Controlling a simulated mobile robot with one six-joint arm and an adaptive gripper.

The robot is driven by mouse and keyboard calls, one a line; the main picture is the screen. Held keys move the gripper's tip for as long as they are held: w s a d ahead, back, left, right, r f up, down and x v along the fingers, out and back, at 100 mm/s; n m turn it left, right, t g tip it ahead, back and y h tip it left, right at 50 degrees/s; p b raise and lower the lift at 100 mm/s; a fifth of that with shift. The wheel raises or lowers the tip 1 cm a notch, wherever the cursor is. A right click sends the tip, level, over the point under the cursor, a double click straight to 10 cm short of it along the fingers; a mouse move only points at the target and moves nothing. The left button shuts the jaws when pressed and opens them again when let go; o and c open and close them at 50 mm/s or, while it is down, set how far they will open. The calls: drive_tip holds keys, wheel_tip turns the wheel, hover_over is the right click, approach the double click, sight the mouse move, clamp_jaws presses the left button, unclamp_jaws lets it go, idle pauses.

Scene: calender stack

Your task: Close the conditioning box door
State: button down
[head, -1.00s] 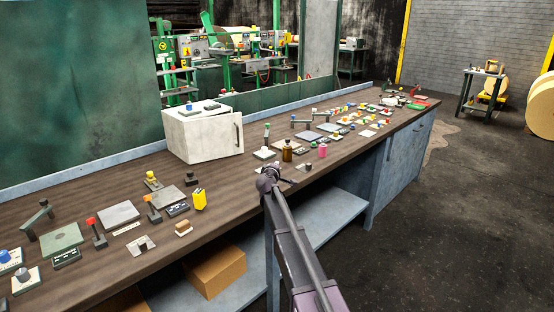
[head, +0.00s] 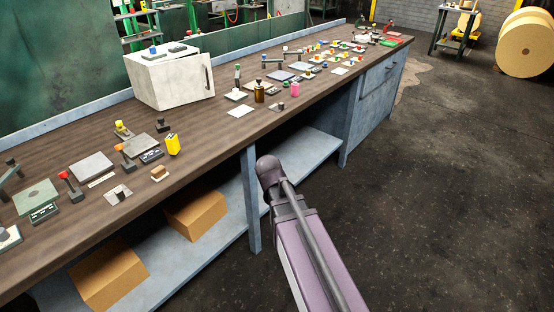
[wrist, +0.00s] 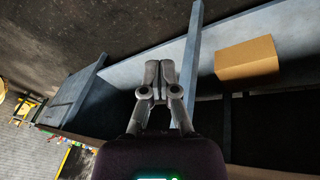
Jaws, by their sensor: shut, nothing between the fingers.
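The conditioning box (head: 150,85) is a pale white box on the bench top, left of centre in the head view. Its door (head: 190,85), with a dark vertical handle (head: 207,80), faces the front right. The door's handle edge sticks out past the box's body, so it looks slightly ajar; the gap itself is hard to see. In the wrist view my gripper (wrist: 160,72) is shut and empty, with its fingers together. It is in front of the bench's open underside, well away from the door. The fingers are not discernible in the head view.
The wooden bench top (head: 195,140) holds many small parts, with a brown bottle (head: 259,93) and a pink container (head: 295,89) right of the box. A bench leg (head: 251,200) and a cardboard box (head: 195,215) on the lower shelf are near my arm. Open floor lies right.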

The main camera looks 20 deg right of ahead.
drive_tip(key=s+a+g+y, duration=0.2)
drive_tip(key=s+a, duration=0.1)
drive_tip(key=s, duration=0.7)
drive_tip(key=shift+f+g+y, duration=0.3)
drive_tip(key=shift+f, duration=0.15)
drive_tip(key=shift+s, duration=0.15)
